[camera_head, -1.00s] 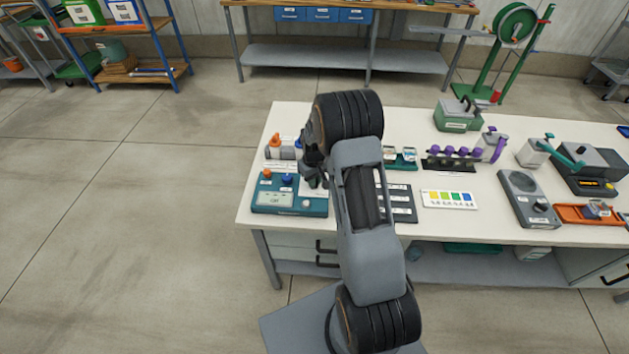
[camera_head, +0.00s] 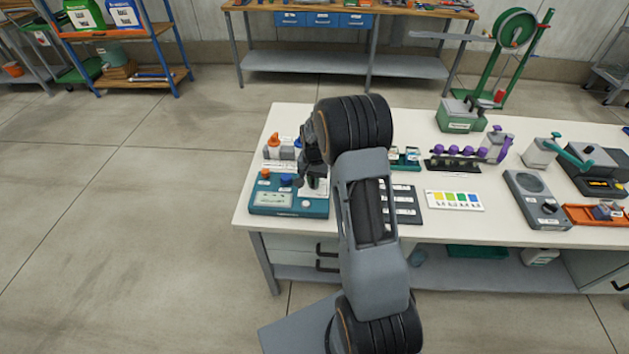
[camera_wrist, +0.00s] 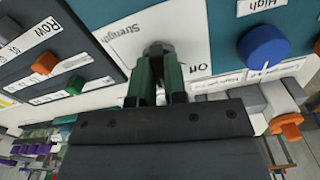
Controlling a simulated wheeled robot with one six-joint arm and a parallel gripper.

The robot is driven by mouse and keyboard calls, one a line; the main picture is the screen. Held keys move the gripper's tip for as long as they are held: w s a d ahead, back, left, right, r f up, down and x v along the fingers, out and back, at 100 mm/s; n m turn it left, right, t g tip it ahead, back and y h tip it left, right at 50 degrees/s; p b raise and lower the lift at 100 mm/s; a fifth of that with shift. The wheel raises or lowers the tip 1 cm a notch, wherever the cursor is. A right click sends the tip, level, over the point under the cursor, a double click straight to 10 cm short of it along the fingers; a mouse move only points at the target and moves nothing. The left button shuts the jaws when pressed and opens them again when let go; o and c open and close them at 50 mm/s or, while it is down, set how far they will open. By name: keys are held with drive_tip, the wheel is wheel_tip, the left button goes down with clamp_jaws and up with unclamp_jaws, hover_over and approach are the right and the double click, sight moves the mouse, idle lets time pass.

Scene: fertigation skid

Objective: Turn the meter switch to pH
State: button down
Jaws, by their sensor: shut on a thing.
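The teal meter (camera_head: 288,207) stands at the left front of the white bench. In the wrist view its white dial plate (camera_wrist: 127,40) carries the words "Strength" and "Off"; I see no "pH" mark. The dark switch knob (camera_wrist: 158,46) sits on this plate between my two green-padded fingers. My gripper (camera_wrist: 158,66) is shut on the knob, its tips close to the plate. In the head view my gripper (camera_head: 315,182) is over the right part of the meter, and my wrist partly hides it. The knob's pointer direction cannot be made out.
A blue knob (camera_wrist: 263,46) marked "High" is beside the switch, with an orange knob (camera_head: 264,173) further left in the head view. The floor left of the bench is clear.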

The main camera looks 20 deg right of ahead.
drive_tip(key=shift+m, duration=0.6)
drive_tip(key=c, duration=1.2)
unclamp_jaws()
drive_tip(key=shift+o, duration=0.2)
drive_tip(key=shift+r, duration=0.1)
wheel_tip(320, 180, up, 14)
drive_tip(key=b, duration=0.1)
